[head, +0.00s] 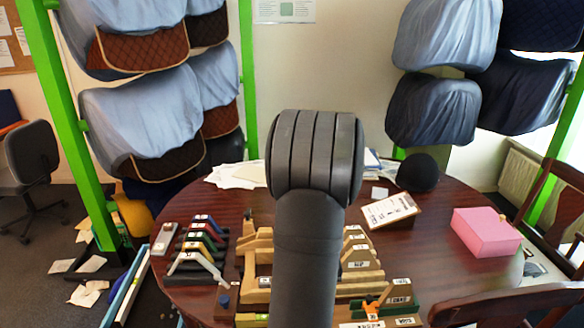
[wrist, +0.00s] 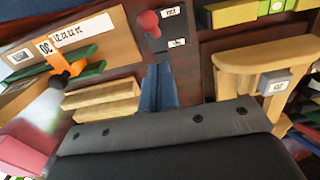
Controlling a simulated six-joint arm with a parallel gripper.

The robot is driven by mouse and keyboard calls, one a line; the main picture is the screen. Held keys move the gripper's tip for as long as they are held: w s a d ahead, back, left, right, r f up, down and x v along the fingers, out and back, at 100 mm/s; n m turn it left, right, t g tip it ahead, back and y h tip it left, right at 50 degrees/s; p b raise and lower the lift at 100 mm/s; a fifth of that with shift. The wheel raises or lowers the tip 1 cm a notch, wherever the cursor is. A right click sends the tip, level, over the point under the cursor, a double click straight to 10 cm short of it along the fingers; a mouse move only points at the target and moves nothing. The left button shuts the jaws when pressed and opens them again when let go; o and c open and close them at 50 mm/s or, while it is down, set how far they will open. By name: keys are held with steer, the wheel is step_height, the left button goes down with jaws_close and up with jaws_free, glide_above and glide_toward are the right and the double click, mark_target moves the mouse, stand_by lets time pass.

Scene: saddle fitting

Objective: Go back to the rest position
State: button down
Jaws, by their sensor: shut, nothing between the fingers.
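My gripper (wrist: 160,75) shows in the wrist view as two narrow blue-grey fingers side by side, shut with nothing between them. It points at the table (head: 455,262) among the wooden pieces and touches none that I can make out. In the head view my own arm stands up through the middle and hides the gripper and part of the table.
Labelled wooden blocks (head: 358,262) flank my arm. An orange clamp (head: 372,309) also shows in the wrist view (wrist: 62,72). Coloured strips (head: 200,240) stand left.

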step_height(320, 180, down, 3)
steer(key=shift+r, duration=0.15)
steer(key=shift+s, duration=0.25)
steer(key=shift+w+r, duration=0.3)
steer(key=shift+r, duration=0.05)
step_height(320, 180, up, 7)
step_height(320, 180, down, 8)
steer(key=shift+s+r, duration=0.1)
steer(key=shift+r, duration=0.05)
steer(key=shift+s, duration=0.65)
steer(key=w, duration=0.4)
steer(key=shift+w, duration=0.4)
steer(key=shift+r, duration=0.5)
